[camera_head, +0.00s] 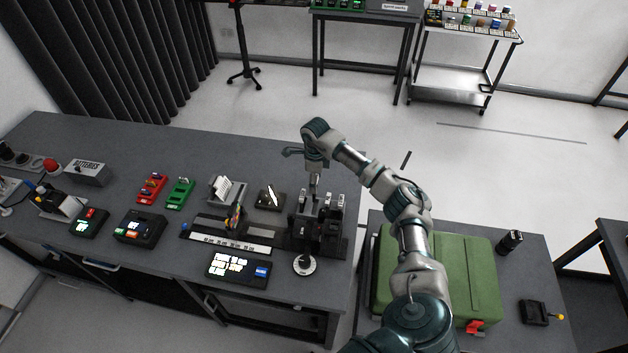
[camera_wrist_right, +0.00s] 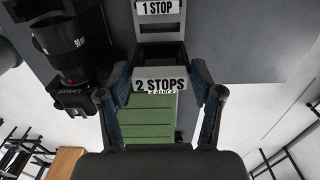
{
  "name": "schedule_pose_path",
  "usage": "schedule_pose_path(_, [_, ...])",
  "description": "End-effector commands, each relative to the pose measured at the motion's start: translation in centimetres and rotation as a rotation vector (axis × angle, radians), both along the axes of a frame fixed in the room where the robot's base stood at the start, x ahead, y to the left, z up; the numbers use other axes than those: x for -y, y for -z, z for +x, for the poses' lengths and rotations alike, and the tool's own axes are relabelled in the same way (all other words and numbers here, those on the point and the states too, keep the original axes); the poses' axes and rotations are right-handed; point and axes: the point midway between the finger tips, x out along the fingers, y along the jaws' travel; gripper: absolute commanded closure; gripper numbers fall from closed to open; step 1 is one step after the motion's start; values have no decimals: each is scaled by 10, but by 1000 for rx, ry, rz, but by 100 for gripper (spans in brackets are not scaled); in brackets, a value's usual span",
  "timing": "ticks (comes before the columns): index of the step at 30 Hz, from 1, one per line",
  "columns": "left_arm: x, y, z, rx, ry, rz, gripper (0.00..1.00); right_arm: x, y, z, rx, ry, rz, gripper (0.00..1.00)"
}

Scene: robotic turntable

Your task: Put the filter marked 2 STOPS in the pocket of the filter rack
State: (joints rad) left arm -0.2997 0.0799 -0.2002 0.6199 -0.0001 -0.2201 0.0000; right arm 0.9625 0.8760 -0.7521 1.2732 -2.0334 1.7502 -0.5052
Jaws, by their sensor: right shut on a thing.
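The filter marked 2 STOPS (camera_wrist_right: 160,85) shows in the right wrist view, its white label between my fingers. My right gripper (camera_wrist_right: 160,70) is shut on it. In the head view, my right gripper (camera_head: 313,182) points down just above the dark equipment (camera_head: 328,222) at the right end of the bench; the filter is too small to make out there. A piece marked 1 STOP (camera_wrist_right: 158,9) lies just beyond the held filter in the wrist view. I cannot tell the rack's pocket apart from the dark parts around it. My left gripper is not in view.
A black camera with a lens (camera_wrist_right: 65,45) is close at the left in the wrist view. A green case (camera_head: 475,278) lies on the right table below my arm.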

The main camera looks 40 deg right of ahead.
Motion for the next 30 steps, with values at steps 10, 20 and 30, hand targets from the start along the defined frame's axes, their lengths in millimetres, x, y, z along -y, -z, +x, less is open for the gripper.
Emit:
schedule_pose_path(10, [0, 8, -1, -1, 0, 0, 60, 1, 16, 0, -1, -2, 2, 68])
schedule_pose_path(20, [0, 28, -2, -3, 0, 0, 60, 1, 49, 0, -1, -2, 1, 68])
schedule_pose_path(30, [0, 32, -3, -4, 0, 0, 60, 0, 58, 0, -1, -2, 1, 68])
